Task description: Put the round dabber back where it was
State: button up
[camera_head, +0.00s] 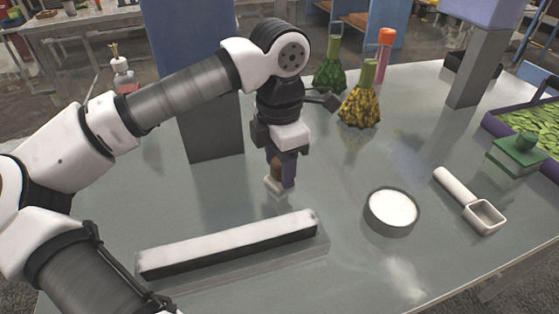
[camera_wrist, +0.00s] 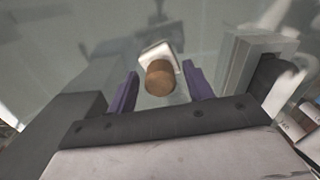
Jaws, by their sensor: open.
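A dabber with a round brown handle and a white foot (camera_head: 274,186) stands on the grey table below my gripper (camera_head: 282,172). In the wrist view the dabber (camera_wrist: 159,80) shows between the two purple fingers of my gripper (camera_wrist: 160,68), its white foot beyond the handle. My fingers are open, with a gap visible on each side of the handle. In the head view a purple finger hides part of the handle.
A long white-topped block (camera_head: 228,250) lies in front of the dabber. A round dish of white powder (camera_head: 391,210) and a white scoop (camera_head: 470,203) are to the right. Flasks (camera_head: 360,105) stand behind; a grey column (camera_head: 212,125) rises behind my arm.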

notch_tip(320, 180, up, 12)
dwell(0.4)
